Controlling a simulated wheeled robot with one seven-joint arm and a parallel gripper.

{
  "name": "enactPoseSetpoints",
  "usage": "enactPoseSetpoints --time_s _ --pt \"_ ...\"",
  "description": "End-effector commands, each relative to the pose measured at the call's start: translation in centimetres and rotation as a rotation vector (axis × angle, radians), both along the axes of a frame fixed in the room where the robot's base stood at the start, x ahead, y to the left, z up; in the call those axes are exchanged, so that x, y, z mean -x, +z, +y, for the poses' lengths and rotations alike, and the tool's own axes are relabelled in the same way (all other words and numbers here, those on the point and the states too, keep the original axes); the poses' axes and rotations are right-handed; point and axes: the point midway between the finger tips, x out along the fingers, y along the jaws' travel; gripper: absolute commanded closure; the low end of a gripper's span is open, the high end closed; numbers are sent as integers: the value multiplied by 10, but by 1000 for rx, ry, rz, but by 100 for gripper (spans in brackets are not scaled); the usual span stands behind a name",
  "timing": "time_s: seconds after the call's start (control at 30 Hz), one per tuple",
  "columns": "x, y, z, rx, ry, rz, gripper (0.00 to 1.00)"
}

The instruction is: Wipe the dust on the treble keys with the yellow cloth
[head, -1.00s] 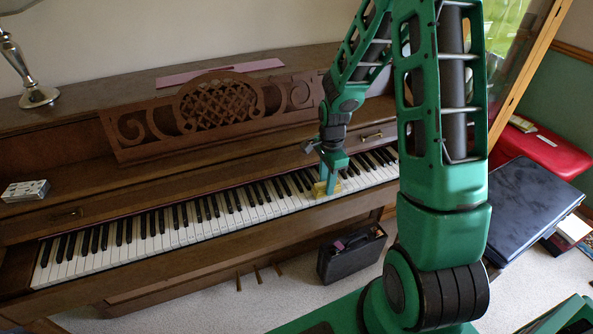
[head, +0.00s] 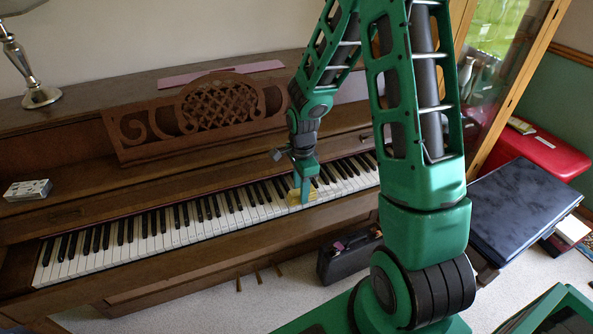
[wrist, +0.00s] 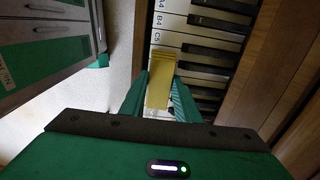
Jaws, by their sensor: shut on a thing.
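The yellow cloth (wrist: 160,82) is a folded pad held between the two fingers of my gripper (wrist: 158,100), which is shut on it. In the head view the cloth (head: 294,197) is at the keys, with my gripper (head: 304,190) above it, right of the keyboard's middle. The white and black piano keys (head: 170,232) run across the piano front. In the wrist view the keys (wrist: 200,45) have letter labels such as A4, B4 and C5 beside the cloth. I cannot make out dust on the keys. Whether the cloth presses on them is hard to tell.
The carved music stand (head: 205,110) rises behind the keys. A lamp (head: 38,92) and a small silvery box (head: 28,190) are on the left. A black case (head: 347,258) stands on the floor below. A dark blue flat-topped object (head: 525,205) and a red box (head: 548,150) are at right.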

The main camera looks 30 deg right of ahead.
Motion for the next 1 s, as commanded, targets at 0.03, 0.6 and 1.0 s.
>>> enactPoseSetpoints --time_s 0.03,0.6,1.0 --pt "-2 11 -3 3 -4 -9 100" --pt "0 70 -9 3 -13 -6 100" --pt "1 83 -10 2 -14 -3 100"
